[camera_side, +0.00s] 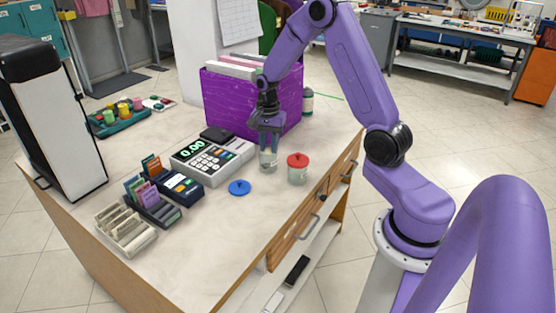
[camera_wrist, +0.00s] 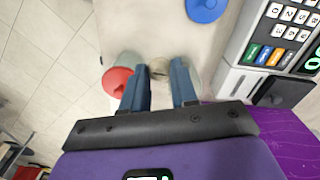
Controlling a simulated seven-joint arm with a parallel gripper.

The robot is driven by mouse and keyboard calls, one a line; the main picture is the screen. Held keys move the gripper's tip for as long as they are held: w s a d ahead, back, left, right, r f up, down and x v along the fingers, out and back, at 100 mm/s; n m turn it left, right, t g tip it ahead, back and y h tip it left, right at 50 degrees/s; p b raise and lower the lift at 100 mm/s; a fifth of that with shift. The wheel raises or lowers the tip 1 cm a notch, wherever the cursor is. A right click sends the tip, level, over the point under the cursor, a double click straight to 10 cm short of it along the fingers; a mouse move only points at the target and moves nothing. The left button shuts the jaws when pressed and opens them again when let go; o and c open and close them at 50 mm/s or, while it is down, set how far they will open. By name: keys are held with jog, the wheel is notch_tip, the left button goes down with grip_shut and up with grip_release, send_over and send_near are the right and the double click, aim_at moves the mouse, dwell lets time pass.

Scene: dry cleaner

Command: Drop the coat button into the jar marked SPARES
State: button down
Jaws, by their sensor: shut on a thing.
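My gripper (camera_side: 268,148) points down right over an open glass jar (camera_side: 268,165), its fingertips at or just above the rim. In the wrist view, the fingers (camera_wrist: 159,70) stand a little apart, shut on a small beige round thing (camera_wrist: 158,67), which looks like the coat button. It is not visible in the side view. A second glass jar (camera_side: 298,176) with a red lid (camera_side: 298,159) stands close to the right; its lid also shows in the wrist view (camera_wrist: 116,80). I cannot read a SPARES marking on either jar.
A blue lid (camera_side: 239,187) lies on the counter in front of the jars. A cash register (camera_side: 210,158) stands left, and a purple file box (camera_side: 230,107) close behind my gripper. The counter (camera_side: 215,240) is clear toward the front.

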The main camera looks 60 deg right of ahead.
jog(key=w+d, duration=0.6)
jog(key=d, duration=0.3)
jog(key=shift+s+d+f, duration=0.1)
jog(key=shift+d+f, duration=0.05)
jog(key=shift+f, duration=2.45)
jog(key=c, duration=0.8)
grip_release()
